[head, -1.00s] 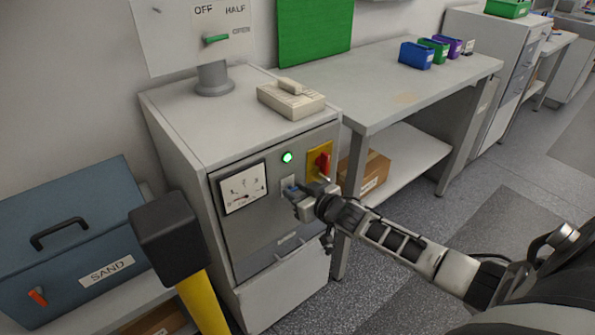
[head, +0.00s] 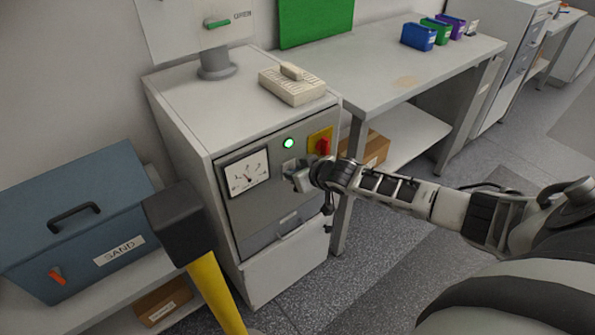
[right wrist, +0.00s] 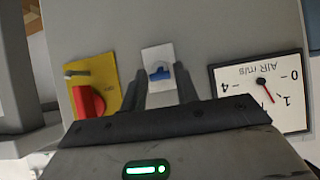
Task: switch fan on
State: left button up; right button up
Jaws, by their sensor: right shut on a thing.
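The blue switch (right wrist: 159,73) sits on a small white plate on the grey front panel of the cabinet. In the right wrist view it lies between the two fingers of my right gripper (right wrist: 162,88). My right gripper also shows in the head view (head: 298,179), at the panel just below the white plate (head: 290,167), shut on the switch, which it mostly hides there. The air gauge (right wrist: 258,98) beside it has a red needle standing off zero. My left gripper is not in view.
A green lamp (head: 289,143) glows above the switch. A red knob on a yellow plate (head: 321,140) is close to the right. A black block on a yellow post (head: 180,222) stands in front at left. A blue sand box (head: 75,235) is beyond it.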

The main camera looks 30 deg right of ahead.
jog(key=o, duration=1)
jog(key=shift+c, duration=0.2)
jog(key=shift+s, duration=0.1)
jog(key=v, duration=1.5)
jog(key=shift+s+r, duration=0.25)
jog(key=shift+r, duration=0.05)
jog(key=shift+f, duration=0.1)
jog(key=s+a+f+n+y, duration=0.1)
jog(key=s+a+f, duration=0.5)
jog(key=a, duration=0.4)
jog(key=s+a+f+g, duration=0.1)
jog(key=s+a+f, duration=0.6)
jog(key=a, duration=0.3)
jog(key=shift+s+f+n+y, duration=0.3)
jog(key=shift+s+n+y, duration=0.1)
